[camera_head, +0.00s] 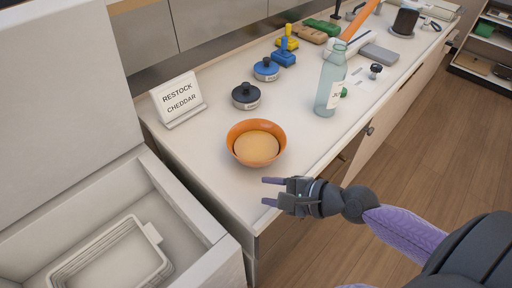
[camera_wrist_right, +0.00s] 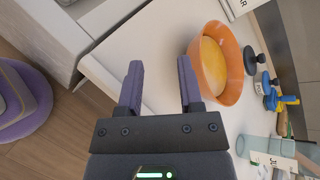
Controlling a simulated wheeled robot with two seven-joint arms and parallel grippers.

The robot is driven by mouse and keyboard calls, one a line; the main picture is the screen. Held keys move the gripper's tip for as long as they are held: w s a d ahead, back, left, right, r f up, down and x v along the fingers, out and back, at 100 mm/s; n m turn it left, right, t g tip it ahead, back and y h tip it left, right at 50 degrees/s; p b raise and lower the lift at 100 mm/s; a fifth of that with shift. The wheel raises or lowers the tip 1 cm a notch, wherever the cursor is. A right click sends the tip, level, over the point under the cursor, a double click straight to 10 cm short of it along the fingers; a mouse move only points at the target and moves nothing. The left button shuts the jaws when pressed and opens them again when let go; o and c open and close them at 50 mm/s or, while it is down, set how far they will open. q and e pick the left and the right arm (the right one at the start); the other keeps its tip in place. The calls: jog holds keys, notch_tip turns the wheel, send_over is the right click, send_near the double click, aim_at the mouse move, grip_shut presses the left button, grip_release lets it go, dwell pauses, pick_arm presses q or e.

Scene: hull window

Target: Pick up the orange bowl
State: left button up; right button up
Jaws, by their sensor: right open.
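The orange bowl (camera_head: 256,142) stands upright on the white counter near its front left end. Its inside looks paler. It also shows in the right wrist view (camera_wrist_right: 232,70), just beyond and to the right of the fingers. My right gripper (camera_head: 268,191) is open and empty beside the bowl, on its near side over the counter's front edge, not touching it. Its two purple-tipped fingers stand apart in the right wrist view (camera_wrist_right: 160,85). My left gripper is not in view.
A glass bottle (camera_head: 330,82) stands right of the bowl. A black-knobbed weight (camera_head: 246,96), a blue one (camera_head: 266,69) and a "RESTOCK CHEDDAR" sign (camera_head: 179,99) stand behind. An open white chest with a basket (camera_head: 70,268) is at the left. Tools lie farther back.

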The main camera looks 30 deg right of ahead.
aim_at(248, 160)
jog(key=w+d+r+m+t, duration=0.2)
jog(key=w+d+m, duration=0.1)
jog(key=m, duration=0.2)
jog(key=shift+h, duration=0.4)
jog(key=x, duration=0.3)
jog(key=b+x, duration=0.1)
jog(key=x, duration=0.2)
jog(key=d+f+b+x, duration=0.1)
jog(key=x, duration=0.2)
jog(key=shift+w+f, duration=0.15)
jog(key=shift+w, duration=0.15)
jog(key=shift+s, duration=0.1)
jog(key=shift+c, duration=0.3)
grip_shut()
